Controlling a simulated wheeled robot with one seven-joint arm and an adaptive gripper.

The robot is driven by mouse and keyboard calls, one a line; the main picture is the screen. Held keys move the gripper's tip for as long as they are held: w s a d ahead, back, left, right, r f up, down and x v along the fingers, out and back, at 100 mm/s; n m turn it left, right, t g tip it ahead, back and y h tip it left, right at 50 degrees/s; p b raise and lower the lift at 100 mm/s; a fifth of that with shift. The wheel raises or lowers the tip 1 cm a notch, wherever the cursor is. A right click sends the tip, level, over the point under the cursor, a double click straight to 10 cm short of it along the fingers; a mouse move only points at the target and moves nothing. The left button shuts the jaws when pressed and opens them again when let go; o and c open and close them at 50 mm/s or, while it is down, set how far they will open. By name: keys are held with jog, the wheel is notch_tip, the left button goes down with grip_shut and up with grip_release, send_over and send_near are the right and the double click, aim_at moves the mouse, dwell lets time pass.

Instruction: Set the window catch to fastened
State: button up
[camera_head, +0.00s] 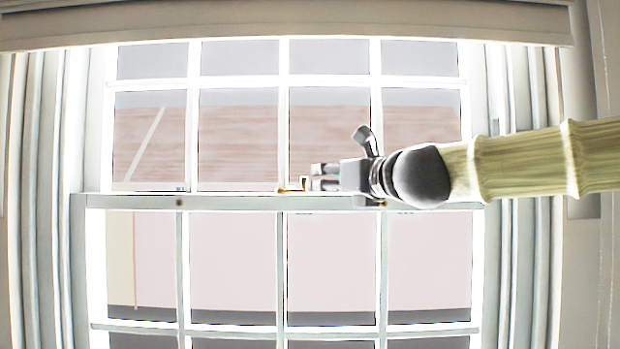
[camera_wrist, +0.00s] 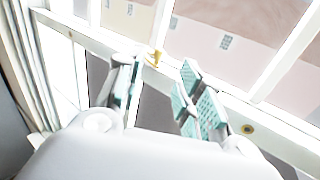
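The window catch (camera_head: 303,184) is a small brass piece on the meeting rail (camera_head: 235,202) of the white sash window, near the middle of its width. In the wrist view the catch (camera_wrist: 155,57) stands up from the rail, beyond and between my fingertips. My gripper (camera_head: 322,177) comes in from the right at rail height, its fingertips just right of the catch. In the wrist view my gripper (camera_wrist: 158,82) is open, with a clear gap between the teal pads and nothing in it. I cannot tell whether the fingertips touch the catch.
White glazing bars (camera_head: 283,120) cross the panes above and below the rail. Pale curtains (camera_head: 38,200) hang at both sides, and a pelmet (camera_head: 300,24) runs across the top. A small round fitting (camera_wrist: 247,129) is on the rail at right in the wrist view.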

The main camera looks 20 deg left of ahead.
aim_at(306, 179)
jog(key=p+x, duration=0.3)
jog(key=x, duration=0.5)
jog(key=shift+w+a, duration=0.2)
jog(key=shift+a, duration=0.05)
grip_shut()
